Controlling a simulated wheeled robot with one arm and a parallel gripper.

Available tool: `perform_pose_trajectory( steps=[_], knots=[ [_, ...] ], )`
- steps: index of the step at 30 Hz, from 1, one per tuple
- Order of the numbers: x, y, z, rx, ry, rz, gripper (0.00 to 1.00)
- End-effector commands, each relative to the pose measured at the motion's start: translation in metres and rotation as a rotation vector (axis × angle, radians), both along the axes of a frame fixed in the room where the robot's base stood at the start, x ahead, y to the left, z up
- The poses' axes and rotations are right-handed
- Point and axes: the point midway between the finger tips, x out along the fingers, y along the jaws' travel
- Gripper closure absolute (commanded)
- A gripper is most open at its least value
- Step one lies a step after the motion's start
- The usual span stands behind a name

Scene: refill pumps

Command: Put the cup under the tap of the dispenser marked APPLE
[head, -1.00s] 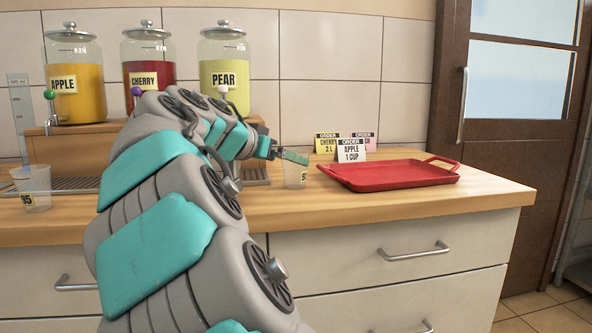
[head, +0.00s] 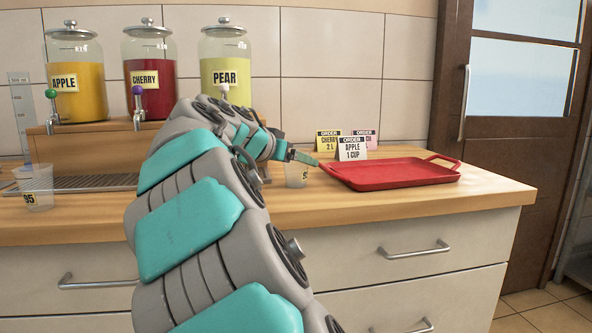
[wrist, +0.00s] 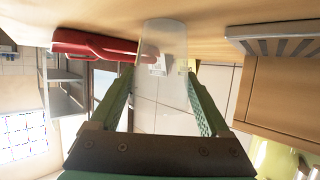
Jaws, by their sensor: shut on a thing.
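The clear cup with a yellow label (head: 296,173) stands on the counter left of the red tray, partly covered by my gripper (head: 303,157). In the wrist view my gripper (wrist: 160,72) has a finger on each side of the clear cup (wrist: 164,42) and is shut on it. The APPLE dispenser (head: 76,85) is a glass jar of orange liquid at the far left, with a green-knobbed tap (head: 51,96). The spot under that tap is partly hidden by a second clear cup (head: 38,188), marked 95, on the counter in front.
CHERRY (head: 150,75) and PEAR (head: 224,70) dispensers stand right of APPLE on a wooden stand. A tall measuring cylinder (head: 22,115) stands at the far left. A red tray (head: 390,176) and order cards (head: 350,150) are on the right. The front counter is mostly bare.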

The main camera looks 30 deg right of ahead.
Motion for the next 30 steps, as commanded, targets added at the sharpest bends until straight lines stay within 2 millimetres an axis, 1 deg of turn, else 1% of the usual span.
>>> perform_pose_trajectory(
  steps=[1, 6, 8, 17, 26, 30],
  knots=[
    [0.0, 0.0, 0.0, 0.0, 0.0, 0.0, 0.55],
    [0.0, 0.0, 0.0, 0.0, 0.0, 0.0, 0.74],
    [0.0, 0.0, 0.0, 0.0, 0.0, 0.0, 0.8],
    [0.001, 0.0, 0.004, 0.0, -0.002, 0.001, 0.81],
    [0.001, 0.0, 0.021, 0.001, -0.001, 0.001, 0.81],
    [0.001, 0.0, 0.032, 0.001, -0.003, 0.0, 0.81]
  ],
)
